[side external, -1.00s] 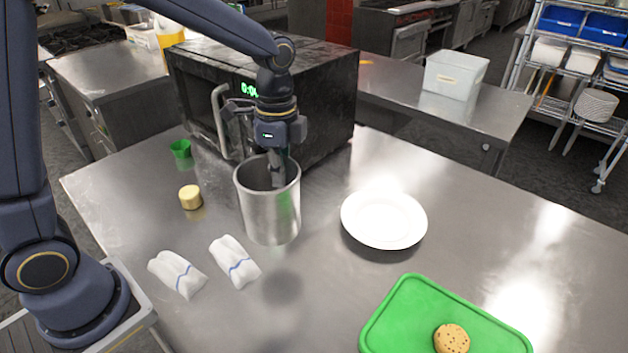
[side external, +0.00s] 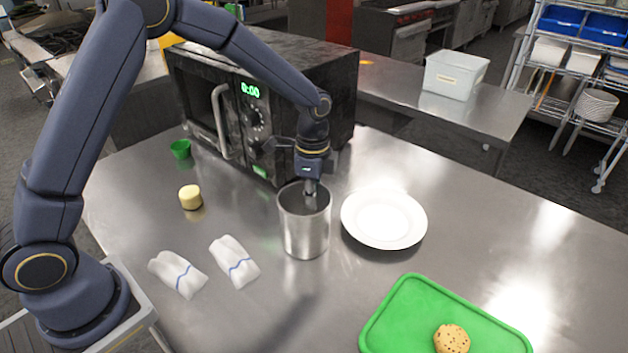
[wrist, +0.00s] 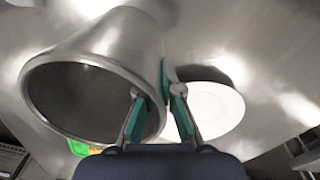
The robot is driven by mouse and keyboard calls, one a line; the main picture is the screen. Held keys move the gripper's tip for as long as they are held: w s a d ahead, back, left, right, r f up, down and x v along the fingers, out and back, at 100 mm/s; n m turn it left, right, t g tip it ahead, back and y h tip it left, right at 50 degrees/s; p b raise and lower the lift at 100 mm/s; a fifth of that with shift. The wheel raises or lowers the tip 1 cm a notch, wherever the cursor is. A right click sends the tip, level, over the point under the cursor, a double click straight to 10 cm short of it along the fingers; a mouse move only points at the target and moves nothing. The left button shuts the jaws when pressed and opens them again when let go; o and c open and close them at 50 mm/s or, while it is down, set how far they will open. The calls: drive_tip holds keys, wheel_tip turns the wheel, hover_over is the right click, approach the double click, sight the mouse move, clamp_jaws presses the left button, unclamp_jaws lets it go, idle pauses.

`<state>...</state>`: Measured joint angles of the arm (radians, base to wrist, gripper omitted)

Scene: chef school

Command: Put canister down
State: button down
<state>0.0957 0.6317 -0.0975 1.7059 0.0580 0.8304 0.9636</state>
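The canister (side external: 304,232) is a steel, open-topped cylinder, upright in the side view, between the white cloths and the white plate. In the wrist view the canister (wrist: 100,55) shows its open mouth at the left. My gripper (side external: 311,190) is above its rim in the side view. In the wrist view my gripper (wrist: 155,100) has one finger inside the mouth and the other against the outside, shut on the wall. The canister is at or close to the steel table (side external: 480,240); I cannot tell if its base touches.
The white plate (side external: 384,219) is close at the canister's right. Two folded cloths (side external: 235,262) lie to its left. A black microwave (side external: 262,110) stands behind. A green board (side external: 400,320) with a cookie (side external: 452,338) is in front. A yellow piece (side external: 190,197) and a green cup (side external: 181,149) are at left.

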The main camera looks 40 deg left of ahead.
drive_tip(key=shift+f, duration=0.1)
drive_tip(key=c, duration=1.8)
unclamp_jaws()
drive_tip(key=o, duration=0.5)
drive_tip(key=s+a+r+n+t, duration=0.1)
drive_tip(key=s+r, duration=0.1)
drive_tip(key=r, duration=0.7)
drive_tip(key=s+a+r+n, duration=0.1)
drive_tip(key=s+r+n, duration=0.1)
drive_tip(key=r, duration=0.7)
drive_tip(key=s+a+n+t, duration=0.1)
drive_tip(key=s+a+n, duration=0.1)
drive_tip(key=s, duration=0.4)
drive_tip(key=s+a+r+n+t, duration=0.1)
drive_tip(key=s+n+t, duration=0.1)
drive_tip(key=s+n, duration=0.3)
drive_tip(key=s+a+n+t, duration=0.2)
drive_tip(key=s+n, duration=0.1)
drive_tip(key=s, duration=0.5)
drive_tip(key=shift+s+a+r+n, duration=0.25)
drive_tip(key=shift+a+r+n, duration=0.05)
drive_tip(key=shift+r, duration=0.1)
